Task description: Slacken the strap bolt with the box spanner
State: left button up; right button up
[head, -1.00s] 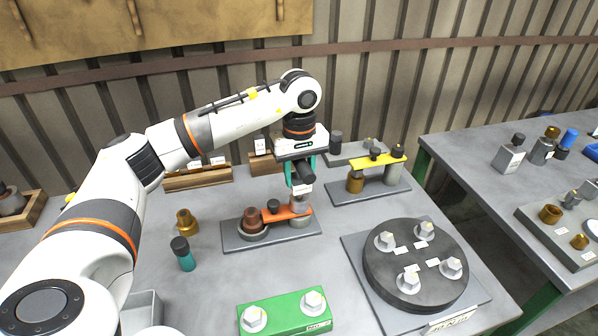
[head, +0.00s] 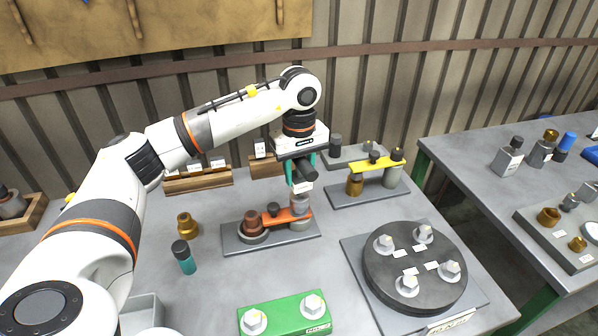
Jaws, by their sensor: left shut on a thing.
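My left gripper (head: 303,168) points down over the middle fixture and is shut on the box spanner, whose dark handle (head: 305,173) shows between the teal fingers. The spanner's grey lower end (head: 299,203) stands upright at the right end of the orange strap (head: 285,215). The strap bolt under it is hidden, so I cannot tell how fully the spanner sits on it. The strap lies across a grey base plate (head: 282,242), with a brown threaded piece (head: 252,221) and a dark knob (head: 273,209) at its left. My right gripper is not in view.
A similar fixture with a yellow strap (head: 376,163) stands behind right. A black disc (head: 414,262) with several bolts stands front right, and a green block (head: 287,316) in front. A brass fitting (head: 187,224) and teal bottle (head: 184,257) stand left. Bare table lies between them.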

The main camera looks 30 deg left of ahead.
pick_arm(q)
jog(key=shift+r+p, duration=1.05)
jog(key=shift+r, duration=0.8)
jog(key=shift+f, duration=0.1)
